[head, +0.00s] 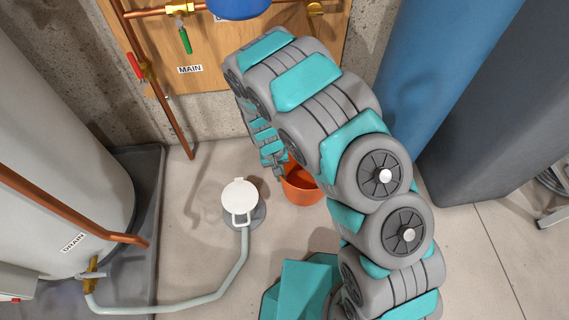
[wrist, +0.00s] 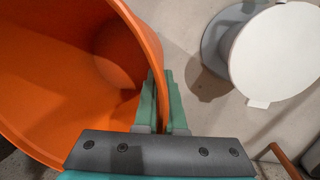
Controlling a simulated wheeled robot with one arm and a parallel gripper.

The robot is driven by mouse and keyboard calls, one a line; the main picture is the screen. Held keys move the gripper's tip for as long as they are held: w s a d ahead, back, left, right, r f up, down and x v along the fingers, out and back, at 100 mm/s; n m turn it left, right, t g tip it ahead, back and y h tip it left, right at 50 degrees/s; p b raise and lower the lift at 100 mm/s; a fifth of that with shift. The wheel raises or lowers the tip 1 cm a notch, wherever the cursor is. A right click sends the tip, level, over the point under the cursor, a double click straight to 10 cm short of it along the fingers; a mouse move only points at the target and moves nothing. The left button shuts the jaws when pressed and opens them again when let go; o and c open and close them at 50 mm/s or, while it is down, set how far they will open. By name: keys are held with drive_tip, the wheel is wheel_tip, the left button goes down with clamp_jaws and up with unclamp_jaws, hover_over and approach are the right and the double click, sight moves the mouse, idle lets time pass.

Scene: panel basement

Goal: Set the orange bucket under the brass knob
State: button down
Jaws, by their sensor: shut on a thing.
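The orange bucket (head: 302,190) is at the floor near the panel, partly hidden behind my arm in the head view. In the wrist view the bucket (wrist: 55,75) fills the left side, seen into its empty-looking inside. My gripper (wrist: 163,92) is shut on the bucket's rim, one finger inside the wall and one outside. In the head view my gripper (head: 279,168) is small beside the rim. I cannot tell whether the bucket touches the floor. A round brass fitting (head: 314,8), perhaps the brass knob, shows at the top edge on the wooden panel, to the right and above the bucket.
A copper pipe (head: 172,120) runs down the wall. A grey tank (head: 60,130) is left; a blue cylinder (head: 435,60) is right. Floor at lower right is clear.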

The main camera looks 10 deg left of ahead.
drive_tip(key=w+f, duration=0.4)
drive_tip(key=w, duration=0.3)
drive_tip(key=shift+b, duration=0.3)
drive_tip(key=shift+a, duration=0.1)
drive_tip(key=c, duration=1.5)
unclamp_jaws()
drive_tip(key=shift+f, duration=0.15)
drive_tip(key=o, duration=0.5)
wheel_tip(320, 180, up, 8)
drive_tip(key=a, duration=0.1)
drive_tip(key=shift+w+a+f, duration=0.15)
drive_tip(key=shift+f, duration=0.05)
